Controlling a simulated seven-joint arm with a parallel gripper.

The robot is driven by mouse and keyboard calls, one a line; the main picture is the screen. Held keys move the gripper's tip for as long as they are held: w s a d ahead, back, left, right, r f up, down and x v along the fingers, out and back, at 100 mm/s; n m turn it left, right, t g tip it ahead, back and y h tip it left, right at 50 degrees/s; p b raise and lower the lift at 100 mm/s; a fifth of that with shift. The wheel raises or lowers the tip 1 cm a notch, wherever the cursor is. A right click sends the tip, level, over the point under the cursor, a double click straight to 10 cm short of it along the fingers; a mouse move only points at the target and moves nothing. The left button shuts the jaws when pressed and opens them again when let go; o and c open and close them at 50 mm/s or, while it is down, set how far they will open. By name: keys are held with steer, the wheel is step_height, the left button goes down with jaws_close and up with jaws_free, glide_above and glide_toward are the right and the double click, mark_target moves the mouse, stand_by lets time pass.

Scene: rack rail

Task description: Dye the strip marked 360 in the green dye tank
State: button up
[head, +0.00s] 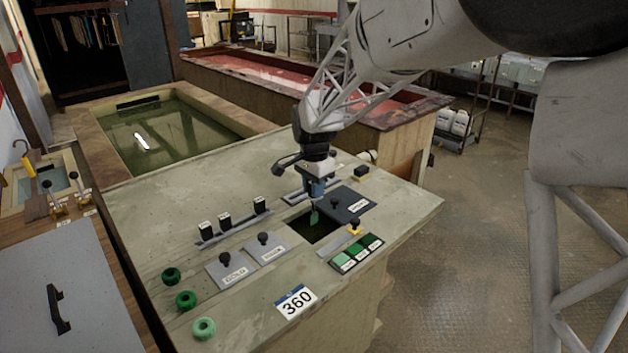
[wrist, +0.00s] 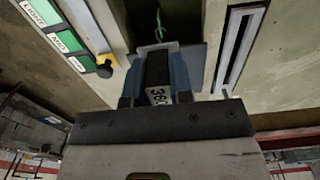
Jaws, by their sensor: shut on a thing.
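My gripper (head: 316,190) is shut on the dark holder (wrist: 159,68) of the strip, whose white tag reads 360 in the wrist view. The green strip (head: 314,216) hangs below the fingers, over the dark square opening (head: 322,236) in the bench top. It also shows in the wrist view (wrist: 159,25). I cannot tell whether its lower end is below the rim. A dark labelled lid (head: 350,207) lies beside the opening. A card with three green shades (head: 357,253) lies at its front right, with a yellow-and-black knob (head: 355,225) beside it.
Two grey lids (head: 232,271) with black knobs cover the bench at left of the opening. A rail with three black holders (head: 230,224) stands behind them. Green rings (head: 186,300) and a 360 plate (head: 296,301) are near the front. A slotted rail (wrist: 241,45) lies close to my gripper.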

steer(key=shift+f, duration=6.8)
steer(key=shift+r, duration=0.15)
